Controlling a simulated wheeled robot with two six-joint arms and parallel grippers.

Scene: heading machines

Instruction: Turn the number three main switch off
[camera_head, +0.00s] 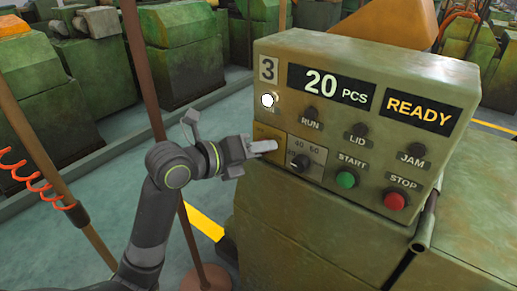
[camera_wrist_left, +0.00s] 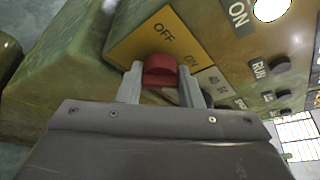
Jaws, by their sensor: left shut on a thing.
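The number three machine's control panel (camera_head: 330,125) carries a "3" plate (camera_head: 268,69) and fills the right half of the head view. Its yellow main switch plate (camera_head: 262,131) is at the left, partly covered by my left gripper (camera_head: 262,147). In the left wrist view the yellow plate (camera_wrist_left: 130,45) reads OFF and ON, with a red switch knob (camera_wrist_left: 160,68) on it. My left gripper (camera_wrist_left: 160,88) is shut on this knob, one finger on each side. The head view hides the knob, and its exact pointing direction is unclear. My right gripper is not in view.
A white lamp (camera_head: 267,100) is lit above the switch. The display (camera_head: 329,87) reads 20 PCS and another (camera_head: 418,109) reads READY. A dial (camera_head: 300,162), green START button (camera_head: 346,180) and red STOP button (camera_head: 394,201) are nearby. A brown pole (camera_head: 143,70) stands left.

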